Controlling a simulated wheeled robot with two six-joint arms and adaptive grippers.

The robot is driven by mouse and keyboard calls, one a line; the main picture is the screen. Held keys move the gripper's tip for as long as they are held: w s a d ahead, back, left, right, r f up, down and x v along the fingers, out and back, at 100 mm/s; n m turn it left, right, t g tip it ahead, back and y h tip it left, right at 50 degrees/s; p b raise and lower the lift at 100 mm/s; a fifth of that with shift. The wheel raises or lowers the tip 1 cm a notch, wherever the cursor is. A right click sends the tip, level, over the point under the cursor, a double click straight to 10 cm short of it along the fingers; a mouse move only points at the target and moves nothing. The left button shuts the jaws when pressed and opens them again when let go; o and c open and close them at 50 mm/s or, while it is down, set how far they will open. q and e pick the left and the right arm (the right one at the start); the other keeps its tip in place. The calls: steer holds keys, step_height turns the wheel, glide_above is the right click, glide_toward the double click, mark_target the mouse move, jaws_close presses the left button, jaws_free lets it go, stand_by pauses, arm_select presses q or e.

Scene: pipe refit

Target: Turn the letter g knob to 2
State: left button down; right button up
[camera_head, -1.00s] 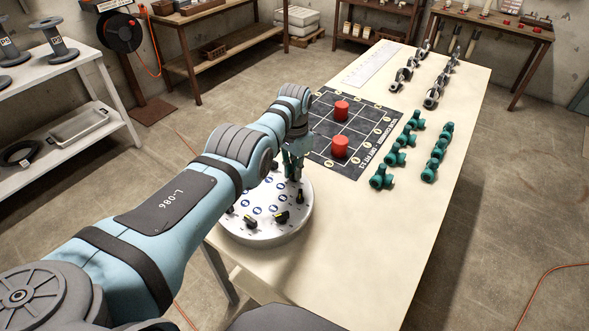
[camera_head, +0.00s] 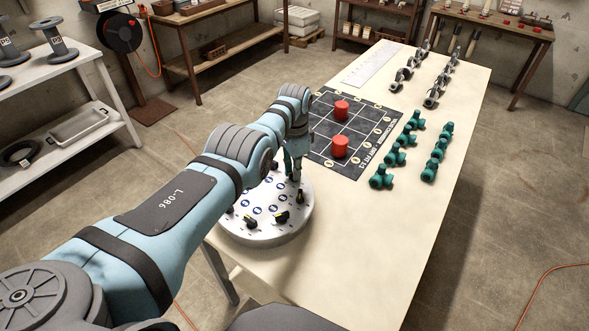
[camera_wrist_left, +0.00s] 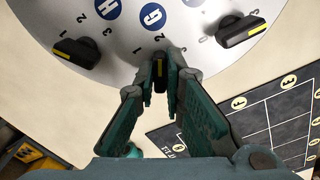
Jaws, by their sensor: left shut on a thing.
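The round white knob panel (camera_head: 266,236) stands on the table in the head view, partly behind my left arm. In the wrist view, a black knob (camera_wrist_left: 160,74) with a yellow stripe sits below the blue letter G mark (camera_wrist_left: 152,16). My left gripper (camera_wrist_left: 160,88) is shut on this knob, with a finger on either side. The yellow stripe runs nearly straight up the picture, roughly in line with the digit 2 (camera_wrist_left: 160,38). In the head view my left gripper (camera_head: 296,174) is over the panel's far right part and hides the held knob. My right gripper is out of view.
Neighbouring black knobs stand left (camera_wrist_left: 76,50) and right (camera_wrist_left: 243,31) of the held one in the wrist view. Beyond the panel lie a dark grid mat (camera_head: 322,140) with two red cylinders and several green pipe fittings (camera_head: 381,178). The near right table is clear.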

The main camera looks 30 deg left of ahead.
arm_select(q)
steer(key=c, duration=1.7)
jaws_free()
step_height(320, 180, up, 12)
steer(key=shift+r, duration=0.1)
